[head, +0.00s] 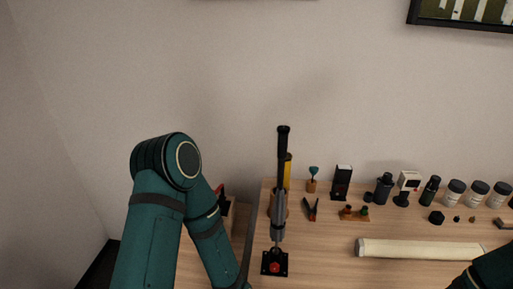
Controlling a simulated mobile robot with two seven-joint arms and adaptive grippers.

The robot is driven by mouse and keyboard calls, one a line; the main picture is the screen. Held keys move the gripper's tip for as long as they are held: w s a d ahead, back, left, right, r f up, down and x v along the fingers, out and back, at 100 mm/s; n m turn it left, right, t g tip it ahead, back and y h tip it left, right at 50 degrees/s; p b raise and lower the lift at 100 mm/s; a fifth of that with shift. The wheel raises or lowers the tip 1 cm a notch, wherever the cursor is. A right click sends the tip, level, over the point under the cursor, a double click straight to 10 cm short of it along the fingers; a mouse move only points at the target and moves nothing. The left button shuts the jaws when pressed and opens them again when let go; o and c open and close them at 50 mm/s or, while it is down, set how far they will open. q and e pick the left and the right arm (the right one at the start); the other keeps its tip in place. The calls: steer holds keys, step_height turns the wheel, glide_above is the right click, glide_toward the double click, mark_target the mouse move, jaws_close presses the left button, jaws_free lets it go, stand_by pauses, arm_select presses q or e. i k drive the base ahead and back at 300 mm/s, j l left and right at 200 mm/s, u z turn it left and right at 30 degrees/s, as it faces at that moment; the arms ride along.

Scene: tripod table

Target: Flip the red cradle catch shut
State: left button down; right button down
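A black and grey pole-like device (281,175) stands nearly upright at the left part of the table. At its foot is a black square plate (283,257) with a round red part (275,267) on it. Another small red part (219,190) shows on a dark object (226,208) half hidden behind my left arm. I cannot tell which red part is the cradle catch, or whether the catch is open or shut. My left arm reaches down past the bottom edge, and its gripper is out of view. Only a piece of my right arm shows at the bottom right.
A yellow cylinder (288,172) stands behind the pole. Bare wood lies between plate and roll.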

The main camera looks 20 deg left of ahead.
mark_target(221, 185)
steer(key=u, duration=0.9)
